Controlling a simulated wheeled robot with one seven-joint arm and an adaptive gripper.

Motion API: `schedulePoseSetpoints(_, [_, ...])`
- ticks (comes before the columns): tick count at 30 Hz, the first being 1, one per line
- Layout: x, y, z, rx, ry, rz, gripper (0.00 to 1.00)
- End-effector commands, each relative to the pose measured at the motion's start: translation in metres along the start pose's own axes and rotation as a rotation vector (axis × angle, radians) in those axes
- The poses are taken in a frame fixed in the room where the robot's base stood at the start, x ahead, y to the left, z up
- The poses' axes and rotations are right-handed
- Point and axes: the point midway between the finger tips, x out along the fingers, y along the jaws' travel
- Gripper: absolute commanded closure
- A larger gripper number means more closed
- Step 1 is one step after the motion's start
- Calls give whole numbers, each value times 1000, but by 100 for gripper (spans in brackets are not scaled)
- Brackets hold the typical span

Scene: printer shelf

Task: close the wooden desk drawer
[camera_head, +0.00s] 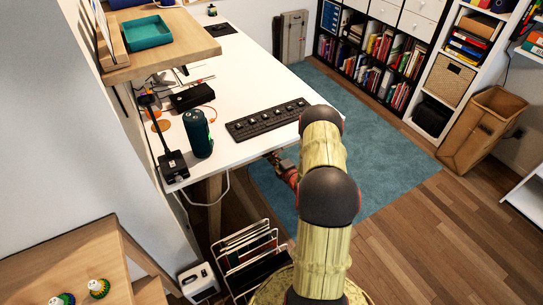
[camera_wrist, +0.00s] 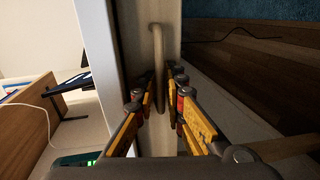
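In the wrist view a beige drawer front (camera_wrist: 138,20) runs down from the top, beside the pale desk edge (camera_wrist: 92,45). A curved beige handle (camera_wrist: 157,50) stands out from it. My gripper (camera_wrist: 164,74) is open, its two orange-padded fingers on either side of the handle's lower part. A gap shows beside the handle; I cannot tell whether either finger touches it. In the head view my gripper (camera_head: 274,157) is at the front edge of the white desk (camera_head: 238,88), partly hidden by my arm. The drawer is hidden there, so how far it stands open cannot be told.
On the desk are a black keyboard (camera_head: 268,118), a dark green speaker (camera_head: 198,134) and a black box (camera_head: 193,96). A wire rack (camera_head: 245,250) and a white device (camera_head: 198,283) stand on the floor below. The blue rug (camera_head: 385,125) to the right is clear.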

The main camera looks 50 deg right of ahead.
Motion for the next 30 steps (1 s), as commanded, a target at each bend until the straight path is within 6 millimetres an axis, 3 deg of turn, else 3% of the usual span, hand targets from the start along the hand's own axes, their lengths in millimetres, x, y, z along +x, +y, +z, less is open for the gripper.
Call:
schedulePoseSetpoints(4, [-3, 1, 0, -1, 1, 2, 87])
schedulePoseSetpoints(8, [-18, 1, 1, -1, -1, 0, 87])
schedulePoseSetpoints(21, [-102, 0, 1, 1, -3, 0, 87])
schedulePoseSetpoints(30, [-120, 0, 0, 0, 0, 1, 87])
